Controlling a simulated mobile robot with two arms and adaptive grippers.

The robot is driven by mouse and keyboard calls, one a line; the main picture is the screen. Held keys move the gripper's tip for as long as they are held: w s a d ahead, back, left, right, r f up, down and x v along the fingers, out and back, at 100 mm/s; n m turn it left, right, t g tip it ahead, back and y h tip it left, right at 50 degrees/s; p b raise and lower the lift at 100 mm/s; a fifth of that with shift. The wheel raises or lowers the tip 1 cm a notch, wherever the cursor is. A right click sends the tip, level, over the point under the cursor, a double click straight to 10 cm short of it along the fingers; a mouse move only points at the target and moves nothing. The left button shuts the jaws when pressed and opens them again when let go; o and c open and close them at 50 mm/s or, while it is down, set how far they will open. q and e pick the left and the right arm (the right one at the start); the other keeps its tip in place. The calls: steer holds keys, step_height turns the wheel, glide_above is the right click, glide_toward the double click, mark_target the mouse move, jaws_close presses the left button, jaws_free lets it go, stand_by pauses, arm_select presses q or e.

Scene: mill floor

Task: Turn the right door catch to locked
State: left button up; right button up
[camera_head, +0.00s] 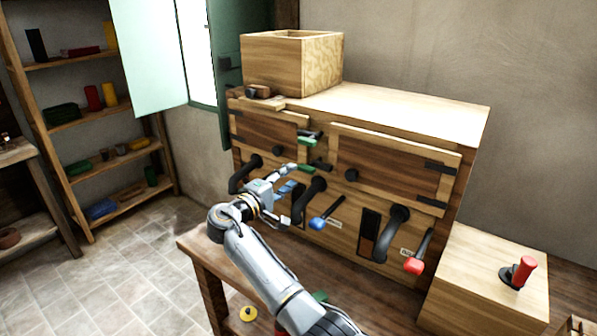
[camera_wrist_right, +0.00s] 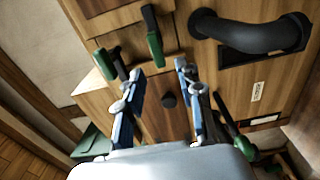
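Two dark catches with green grips sit between the cabinet's left door (camera_head: 268,134) and right door (camera_head: 385,165). The upper catch (camera_head: 309,139) is above the lower catch (camera_head: 310,167). I cannot tell surely which belongs to the right door. The right wrist view shows two green-gripped levers, one at left (camera_wrist_right: 108,63) and one nearer the middle (camera_wrist_right: 154,46), beyond my fingertips. My right gripper (camera_head: 289,192) is open and empty in front of the cabinet, just below the catches; its spread fingers (camera_wrist_right: 160,75) touch neither lever. My left gripper is out of view.
Black curved pipes (camera_head: 310,198), a blue-tipped lever (camera_head: 325,215) and a red-tipped lever (camera_head: 420,255) are on the cabinet front. A wooden box (camera_head: 290,62) stands on top. A red-handled joystick (camera_head: 520,272) stands at right. Shelves (camera_head: 95,125) are at left.

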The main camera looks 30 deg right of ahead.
steer(key=v, duration=0.5)
steer(key=shift+s+a, duration=0.1)
steer(key=shift+a, duration=0.1)
steer(key=shift+f, duration=0.1)
